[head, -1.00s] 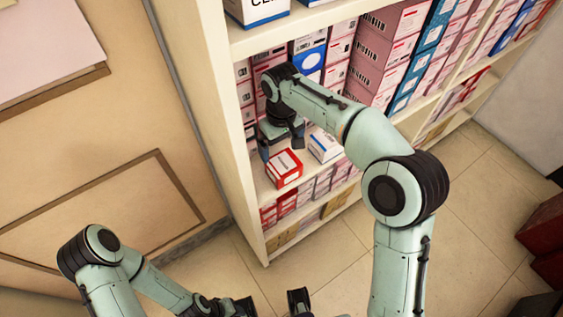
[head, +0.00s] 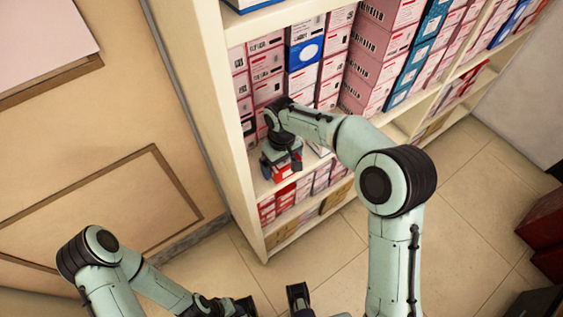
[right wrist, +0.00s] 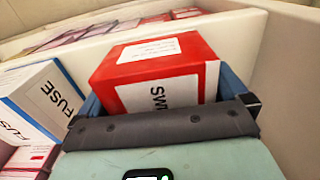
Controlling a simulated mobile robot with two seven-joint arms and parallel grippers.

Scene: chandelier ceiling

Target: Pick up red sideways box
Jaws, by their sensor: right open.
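The red box with white labels (right wrist: 155,62) lies on the lower shelf board near the left end of the rack. In the head view the red box (head: 284,173) is partly hidden under my right gripper (head: 283,163). In the right wrist view the open blue fingers of my right gripper (right wrist: 168,90) stand on either side of the box, with its near end between them. I cannot tell whether they touch it. My left gripper (head: 270,304) is at the bottom edge of the head view, away from the shelf and partly cut off.
A white-and-blue box marked FUSE (right wrist: 48,100) stands just left of the red box in the right wrist view. The cream rack side panel (right wrist: 292,95) is close on the right.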

